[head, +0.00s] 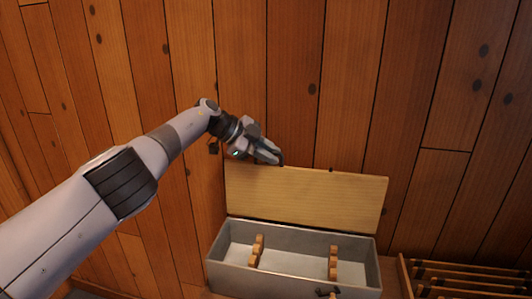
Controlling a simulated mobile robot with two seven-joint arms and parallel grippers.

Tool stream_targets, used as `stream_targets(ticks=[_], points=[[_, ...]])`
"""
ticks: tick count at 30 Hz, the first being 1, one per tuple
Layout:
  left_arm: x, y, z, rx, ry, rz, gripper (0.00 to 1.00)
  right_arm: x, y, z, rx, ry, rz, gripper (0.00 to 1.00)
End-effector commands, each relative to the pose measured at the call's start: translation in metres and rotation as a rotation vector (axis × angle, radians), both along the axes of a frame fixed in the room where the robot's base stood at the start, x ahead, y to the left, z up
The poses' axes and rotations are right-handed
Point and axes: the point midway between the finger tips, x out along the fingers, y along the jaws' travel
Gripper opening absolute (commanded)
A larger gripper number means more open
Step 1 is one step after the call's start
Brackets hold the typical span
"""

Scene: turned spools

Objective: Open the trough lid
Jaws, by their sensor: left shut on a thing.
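The trough (262,282) is a long grey box in the lower middle of the head view. Its pale wooden lid (310,198) stands raised along the trough's back side, close to the wall, and the inside of the trough shows. My left gripper (279,161) is at the lid's top edge, left of its middle, and is shut on the lid there. The fingertips are small and dark, so the exact grip is hard to see. My right gripper is not in view.
Inside the trough stand two notched wooden supports, one on the left (256,251) and one on the right (333,263). A dark handle (327,292) shows at the trough's front. A slatted wooden rack (465,282) is at the lower right. A plank wall (340,80) stands close behind.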

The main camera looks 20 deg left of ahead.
Motion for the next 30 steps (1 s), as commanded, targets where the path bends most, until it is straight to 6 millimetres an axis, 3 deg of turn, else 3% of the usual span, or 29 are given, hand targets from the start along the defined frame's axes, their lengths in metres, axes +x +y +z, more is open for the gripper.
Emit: stream_targets(ticks=[12, 13, 14, 15, 30], points=[[-0.0006, -0.0047, -0.0027, -0.008, 0.009, -0.001, 0.00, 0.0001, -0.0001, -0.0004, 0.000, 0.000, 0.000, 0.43], [-0.0007, -0.0047, -0.0028, -0.008, 0.009, -0.001, 0.22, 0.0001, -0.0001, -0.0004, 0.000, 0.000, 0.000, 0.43], [-0.0006, -0.0048, -0.0029, -0.007, 0.009, -0.002, 0.32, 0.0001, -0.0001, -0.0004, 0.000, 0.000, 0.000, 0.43], [-0.0007, -0.0048, -0.0029, -0.007, 0.009, -0.002, 0.34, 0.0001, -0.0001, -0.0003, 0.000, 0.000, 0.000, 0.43], [-0.0034, 0.0031, 0.0012, 0.000, 0.009, -0.004, 0.34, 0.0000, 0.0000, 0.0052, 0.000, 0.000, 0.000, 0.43]])
